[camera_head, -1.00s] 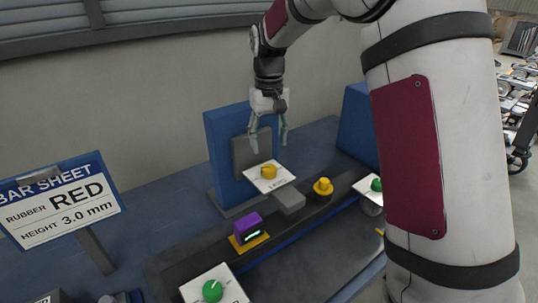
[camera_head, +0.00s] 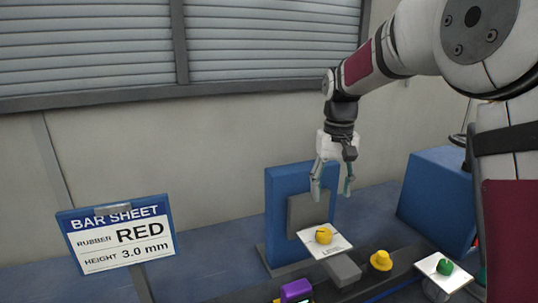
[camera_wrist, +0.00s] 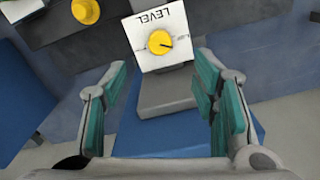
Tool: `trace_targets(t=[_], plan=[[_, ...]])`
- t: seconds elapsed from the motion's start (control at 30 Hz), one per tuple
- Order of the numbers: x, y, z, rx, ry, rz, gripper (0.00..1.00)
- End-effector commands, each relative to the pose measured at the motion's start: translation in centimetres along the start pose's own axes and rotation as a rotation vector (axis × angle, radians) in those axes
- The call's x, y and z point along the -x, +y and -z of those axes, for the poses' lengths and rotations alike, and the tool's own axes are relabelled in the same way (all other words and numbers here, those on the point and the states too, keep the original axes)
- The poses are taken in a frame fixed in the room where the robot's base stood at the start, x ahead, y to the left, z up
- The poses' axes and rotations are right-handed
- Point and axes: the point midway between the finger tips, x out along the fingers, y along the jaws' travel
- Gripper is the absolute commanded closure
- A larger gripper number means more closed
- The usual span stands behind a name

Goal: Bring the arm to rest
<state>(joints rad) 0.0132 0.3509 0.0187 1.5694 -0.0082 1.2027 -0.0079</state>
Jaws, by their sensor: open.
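My gripper (camera_head: 332,190) hangs fingers-down at the end of my arm, in front of the blue upright block. It is open and empty. In the wrist view its teal-padded fingers (camera_wrist: 165,105) stand wide apart on either side. Beyond them is a white plate marked LEVEL (camera_wrist: 155,25) with a yellow knob (camera_wrist: 161,42). The same knob shows in the head view (camera_head: 323,235), below the fingertips and apart from them.
A blue upright block (camera_head: 290,185) stands behind the knob plate. A yellow button (camera_head: 381,260), a green knob (camera_head: 445,267) and a purple block (camera_head: 296,291) are nearby. A sign (camera_head: 117,236) reads rubber RED, height 3.0 mm. A blue box (camera_head: 438,195) stands at right.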

Motion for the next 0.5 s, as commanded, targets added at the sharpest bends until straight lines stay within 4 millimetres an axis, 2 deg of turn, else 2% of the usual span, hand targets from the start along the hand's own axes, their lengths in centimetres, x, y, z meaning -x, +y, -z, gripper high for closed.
trace_targets(t=[0.03, 0.2, 0.4, 0.5], plan=[[1.2, 0.0, -1.2, 0.0, 0.02, -0.002, 0.46], [4.4, 0.0, -6.3, -0.002, 0.088, -0.006, 0.46], [6.7, 0.0, -13.2, -0.005, 0.173, -0.011, 0.46], [7.1, 0.0, -16.6, -0.006, 0.214, -0.012, 0.46]])
